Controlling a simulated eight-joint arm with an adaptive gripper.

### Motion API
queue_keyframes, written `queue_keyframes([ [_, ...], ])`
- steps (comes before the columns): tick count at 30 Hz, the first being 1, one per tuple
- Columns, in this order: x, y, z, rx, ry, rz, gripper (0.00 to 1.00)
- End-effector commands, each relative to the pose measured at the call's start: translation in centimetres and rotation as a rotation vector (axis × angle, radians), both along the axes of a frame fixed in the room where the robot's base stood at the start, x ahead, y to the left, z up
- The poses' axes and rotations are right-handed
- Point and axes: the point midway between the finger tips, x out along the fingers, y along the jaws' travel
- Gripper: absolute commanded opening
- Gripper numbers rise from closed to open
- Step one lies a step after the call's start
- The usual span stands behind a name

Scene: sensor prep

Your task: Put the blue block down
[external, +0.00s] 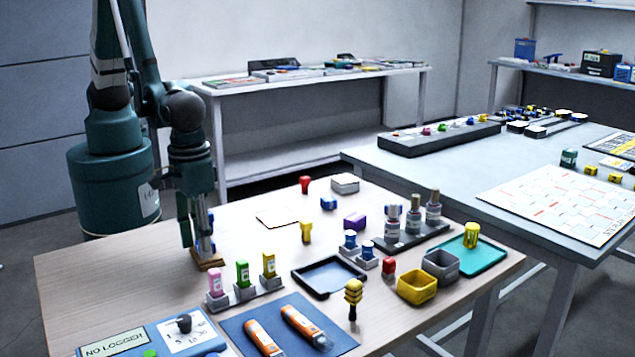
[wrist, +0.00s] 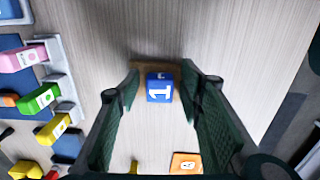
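The blue block (wrist: 160,92) carries a white "1" and sits between my finger pads in the wrist view. Under and behind it is a small brown wooden piece (wrist: 148,68), which also shows at the table's left side in the external view (external: 208,263). The block is a blue patch there (external: 207,245), partly hidden by my fingers. My gripper (external: 196,243) points down, low over the wooden piece. In the wrist view its fingers (wrist: 160,74) stand apart, with a narrow gap visible on each side of the block. Whether the block rests fully on the wood is hard to tell.
To the right stand a grey holder with pink, green and yellow bottles (external: 243,291), a dark tray (external: 329,277) and a blue mat with orange tubes (external: 288,328). A labelled blue board (external: 150,338) lies in front. Bare wood surrounds my gripper on the left.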

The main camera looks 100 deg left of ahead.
Motion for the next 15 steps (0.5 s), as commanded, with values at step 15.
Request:
queue_keyframes([
  [15, 0.0, 0.0, 1.2, 0.000, 0.000, 0.000, 0.37],
])
